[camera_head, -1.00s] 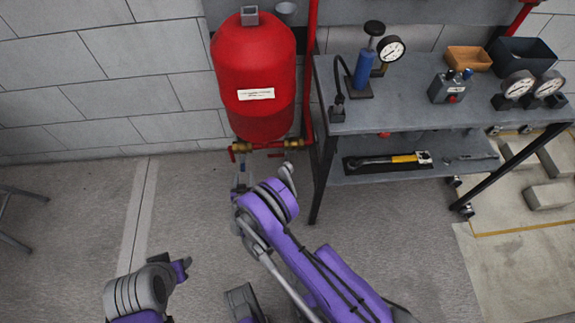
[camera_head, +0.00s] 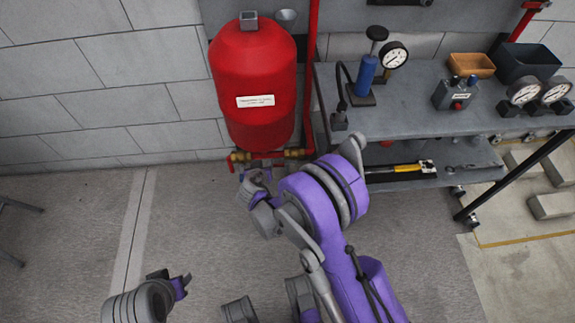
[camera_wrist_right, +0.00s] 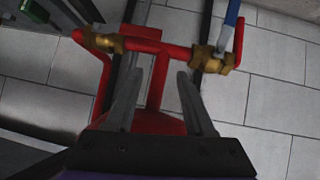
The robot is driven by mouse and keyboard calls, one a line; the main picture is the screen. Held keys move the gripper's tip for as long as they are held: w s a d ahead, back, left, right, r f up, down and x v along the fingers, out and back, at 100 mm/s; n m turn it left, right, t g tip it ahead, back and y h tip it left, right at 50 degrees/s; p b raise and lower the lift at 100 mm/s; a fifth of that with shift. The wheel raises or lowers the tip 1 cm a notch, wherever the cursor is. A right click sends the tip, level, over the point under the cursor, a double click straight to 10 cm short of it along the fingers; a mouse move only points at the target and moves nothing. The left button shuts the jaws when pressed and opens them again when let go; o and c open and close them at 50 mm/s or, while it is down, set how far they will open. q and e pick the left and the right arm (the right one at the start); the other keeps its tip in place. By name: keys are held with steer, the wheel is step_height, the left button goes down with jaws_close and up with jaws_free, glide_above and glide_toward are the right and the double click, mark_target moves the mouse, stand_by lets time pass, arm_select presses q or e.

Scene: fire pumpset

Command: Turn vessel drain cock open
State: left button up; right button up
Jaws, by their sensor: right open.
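The red vessel (camera_head: 254,85) stands against the wall, with a red pipe and brass valves at its bottom. One brass valve (camera_head: 241,156) is at the left end of the pipe, another (camera_head: 293,153) at the right. I cannot tell which is the drain cock. My right gripper (camera_wrist_right: 159,76) is open, its fingers apart before the red pipework; it also shows below the vessel (camera_head: 254,180). My left gripper (camera_head: 183,285) is low at the left; its jaws are unclear.
A grey workbench (camera_head: 425,118) stands to the right with a blue hand pump (camera_head: 366,75), gauges and bins. A torque wrench (camera_head: 400,168) lies on its lower shelf. A red upright pipe (camera_head: 311,70) runs between vessel and bench.

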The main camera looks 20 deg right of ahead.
arm_select(q)
steer(key=shift+d+b+x, duration=0.2)
steer(key=shift+b+x, duration=0.9)
steer(key=shift+x, duration=0.4)
arm_select(e)
steer(key=s+d+r+g+y, duration=0.1)
steer(key=s+d+r+g, duration=0.1)
steer(key=s+d+r, duration=0.4)
steer(key=shift+s+r+n+g, duration=0.35)
steer(key=shift+s+r, duration=0.45)
steer(key=shift+s, duration=0.3)
arm_select(q)
steer(key=shift+w, duration=0.1)
arm_select(e)
steer(key=shift+d, duration=0.1)
